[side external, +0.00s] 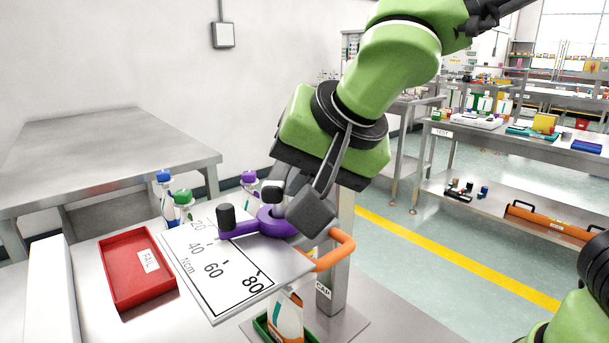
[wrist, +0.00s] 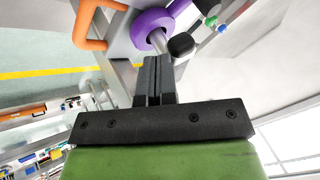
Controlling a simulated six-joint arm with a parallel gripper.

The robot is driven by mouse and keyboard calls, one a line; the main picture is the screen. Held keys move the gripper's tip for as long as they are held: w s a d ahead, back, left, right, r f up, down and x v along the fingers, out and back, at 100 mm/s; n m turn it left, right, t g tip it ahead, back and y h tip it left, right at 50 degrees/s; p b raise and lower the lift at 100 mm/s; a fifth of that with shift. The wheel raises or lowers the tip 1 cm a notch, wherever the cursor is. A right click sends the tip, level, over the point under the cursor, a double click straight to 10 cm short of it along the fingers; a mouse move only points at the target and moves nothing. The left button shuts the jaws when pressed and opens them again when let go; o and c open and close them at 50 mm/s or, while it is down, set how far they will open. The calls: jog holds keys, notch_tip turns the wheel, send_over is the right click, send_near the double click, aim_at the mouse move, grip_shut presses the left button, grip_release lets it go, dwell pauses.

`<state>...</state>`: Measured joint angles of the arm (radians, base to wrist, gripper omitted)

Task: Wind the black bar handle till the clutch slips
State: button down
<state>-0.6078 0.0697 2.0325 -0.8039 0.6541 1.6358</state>
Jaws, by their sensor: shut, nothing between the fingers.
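A purple crank (side external: 262,224) sits over a white dial plate (side external: 215,268) marked 20, 40, 60, 80 Ncm. A short upright black handle (side external: 226,216) stands at the crank arm's left end. The crank's purple part (wrist: 152,27) and the black handle (wrist: 181,45) also show in the wrist view. My gripper (wrist: 158,60) is shut and empty, its fingers side by side. In the side view my gripper (side external: 290,205) is above and right of the crank hub, partly hiding it. The black handle is apart from the fingers in the side view; contact with the hub cannot be told.
An orange bar handle (side external: 343,250) juts out right of the plate, close to my gripper. A bottle (side external: 286,315) stands under the plate in a green holder. A red FAIL tray (side external: 125,272) lies left.

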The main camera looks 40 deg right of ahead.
aim_at(268, 186)
jog(key=shift+a+m+h, duration=0.2)
jog(key=shift+m+h, duration=0.1)
jog(key=shift+m, duration=0.1)
jog(key=shift+w+a+m+h, duration=0.2)
jog(key=shift+a+m+h, duration=0.45)
jog(key=shift+m, duration=0.45)
jog(key=m+h, duration=0.1)
jog(key=w+a+m+g+h, duration=0.1)
jog(key=m, duration=0.1)
jog(key=shift+m, duration=0.3)
jog(key=shift+a, duration=0.2)
jog(key=shift+w+a, duration=0.1)
jog(key=shift+w, duration=0.1)
jog(key=shift+s, duration=0.5)
jog(key=s, duration=0.1)
jog(key=s+r, duration=0.1)
jog(key=s, duration=0.1)
jog(key=shift+s+a, duration=0.15)
jog(key=shift+s, duration=0.15)
jog(key=v, duration=0.8)
jog(key=shift+a+r, duration=0.3)
jog(key=shift+a, duration=0.1)
